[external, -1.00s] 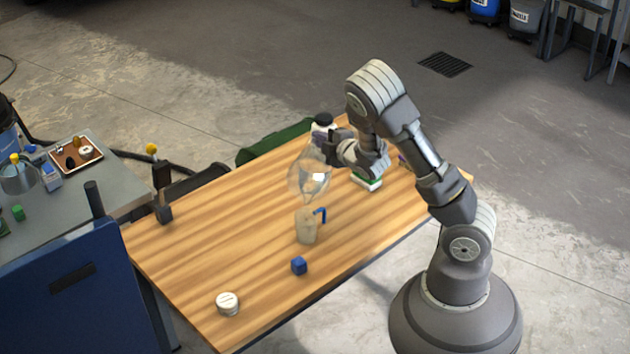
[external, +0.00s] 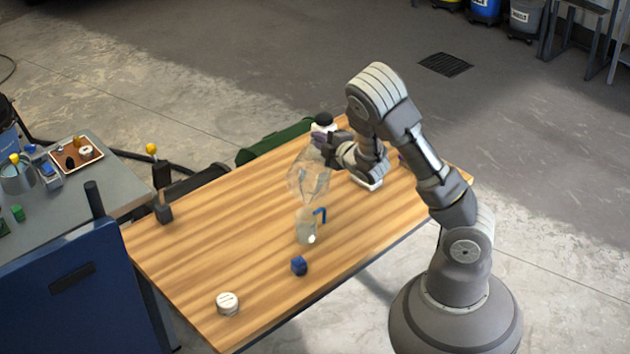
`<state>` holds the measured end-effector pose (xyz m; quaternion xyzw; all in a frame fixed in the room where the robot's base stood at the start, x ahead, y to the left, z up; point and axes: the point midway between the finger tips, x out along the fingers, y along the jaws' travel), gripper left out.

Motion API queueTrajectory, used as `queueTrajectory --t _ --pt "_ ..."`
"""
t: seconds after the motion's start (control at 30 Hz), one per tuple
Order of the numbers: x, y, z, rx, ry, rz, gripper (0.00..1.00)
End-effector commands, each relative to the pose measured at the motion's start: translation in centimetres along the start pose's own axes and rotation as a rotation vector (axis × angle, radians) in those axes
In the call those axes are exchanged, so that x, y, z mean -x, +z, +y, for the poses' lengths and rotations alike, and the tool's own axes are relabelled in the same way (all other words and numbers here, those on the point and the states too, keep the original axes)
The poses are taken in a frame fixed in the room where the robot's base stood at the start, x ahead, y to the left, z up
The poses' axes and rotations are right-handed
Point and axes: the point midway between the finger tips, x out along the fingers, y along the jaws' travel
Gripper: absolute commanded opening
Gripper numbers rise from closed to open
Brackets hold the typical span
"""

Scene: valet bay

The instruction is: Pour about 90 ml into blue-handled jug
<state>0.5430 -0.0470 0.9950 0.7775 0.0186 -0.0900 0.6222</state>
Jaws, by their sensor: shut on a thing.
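The blue-handled jug (external: 306,227) stands upright on the wooden table, a small clear vessel with its blue handle to the right. A pale bright patch shows low on its side; I cannot read the liquid level. My gripper (external: 325,148) is shut on a large clear vessel (external: 308,180), which it holds tilted above the jug. The vessel's lower end is at or just over the jug's mouth. Whether liquid is flowing is too small to tell. The fingers partly hide the vessel's upper end.
A dark blue cube (external: 299,266) and a round white-topped tin (external: 227,304) lie on the table (external: 215,250) in front. A dark block (external: 164,213) is at the left edge. A white item (external: 368,182) sits beneath my wrist. The table's left middle is clear.

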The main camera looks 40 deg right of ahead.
Motion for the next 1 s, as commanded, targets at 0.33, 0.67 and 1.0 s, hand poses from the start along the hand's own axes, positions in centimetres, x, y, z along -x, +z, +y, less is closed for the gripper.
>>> queueTrajectory --t 0.33,0.67,1.0 --pt "0.2 -0.3 0.1 0.014 0.015 0.001 0.00" --pt "0.3 -0.3 0.3 0.021 0.020 -0.001 0.00" --pt "-4.1 5.1 -2.5 -0.243 -0.255 -0.036 0.00"
